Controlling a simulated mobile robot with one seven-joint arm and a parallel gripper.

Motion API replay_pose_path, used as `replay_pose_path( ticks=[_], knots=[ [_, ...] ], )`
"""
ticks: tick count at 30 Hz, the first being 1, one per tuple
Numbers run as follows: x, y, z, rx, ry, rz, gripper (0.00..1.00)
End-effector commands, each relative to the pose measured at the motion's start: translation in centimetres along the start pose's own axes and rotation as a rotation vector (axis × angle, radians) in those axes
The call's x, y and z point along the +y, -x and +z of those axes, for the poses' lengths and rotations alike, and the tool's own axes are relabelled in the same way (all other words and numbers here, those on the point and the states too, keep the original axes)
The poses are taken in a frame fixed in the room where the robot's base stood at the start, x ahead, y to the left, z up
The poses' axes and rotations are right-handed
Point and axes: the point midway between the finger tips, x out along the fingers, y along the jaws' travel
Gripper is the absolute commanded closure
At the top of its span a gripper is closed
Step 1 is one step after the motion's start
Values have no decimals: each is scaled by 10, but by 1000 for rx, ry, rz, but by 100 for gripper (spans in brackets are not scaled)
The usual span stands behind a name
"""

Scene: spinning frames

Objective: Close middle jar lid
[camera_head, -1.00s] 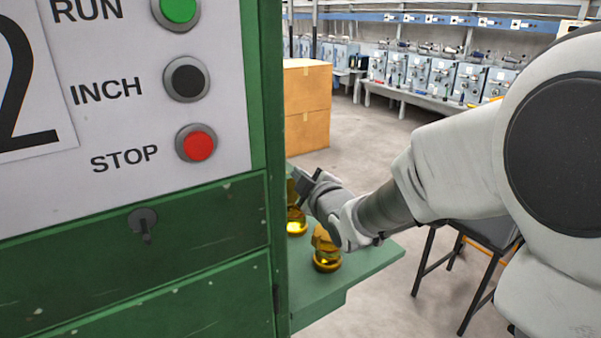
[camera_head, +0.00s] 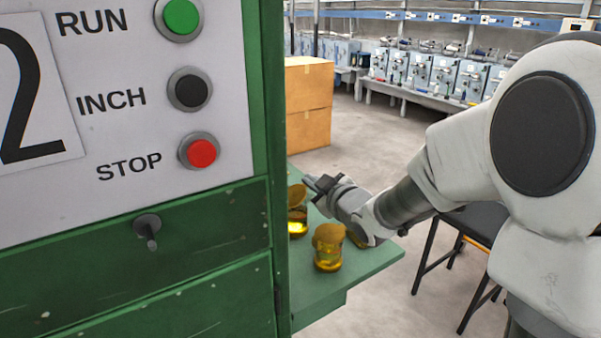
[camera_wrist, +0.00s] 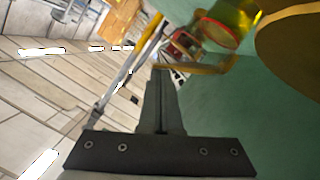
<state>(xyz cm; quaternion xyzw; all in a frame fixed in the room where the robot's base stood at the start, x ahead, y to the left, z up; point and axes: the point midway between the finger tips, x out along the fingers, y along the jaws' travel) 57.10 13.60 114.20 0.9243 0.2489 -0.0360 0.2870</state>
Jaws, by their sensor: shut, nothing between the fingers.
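A green shelf (camera_head: 345,275) carries amber glass jars. The front jar (camera_head: 327,262) has a brownish-gold lid (camera_head: 328,235) at its top; I cannot tell if it is fully seated. A farther jar (camera_head: 297,225) stands by the green cabinet's edge, with a tilted lid (camera_head: 297,195) above it. Another amber piece (camera_head: 357,239) is mostly hidden by my wrist. I cannot tell which jar is the middle one. My gripper (camera_head: 312,183) is shut and empty, beside the farther lid. The wrist view shows its shut fingers (camera_wrist: 160,85), an amber jar (camera_wrist: 238,18) and a large gold lid (camera_wrist: 292,45).
The green cabinet (camera_head: 140,240) with its button panel blocks the left side of the shelf. A cardboard box stack (camera_head: 308,100) stands on the floor behind. A dark stool (camera_head: 470,225) is to the right, behind my arm.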

Motion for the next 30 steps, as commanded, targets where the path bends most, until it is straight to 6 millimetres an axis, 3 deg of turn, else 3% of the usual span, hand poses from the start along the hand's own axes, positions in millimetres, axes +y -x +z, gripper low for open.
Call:
replay_pose_path(
  ticks=[16,30],
  knots=[
    [0,-9,35,0,-428,-107,100],
    [-2,-11,44,2,-430,-107,100]
  ],
)
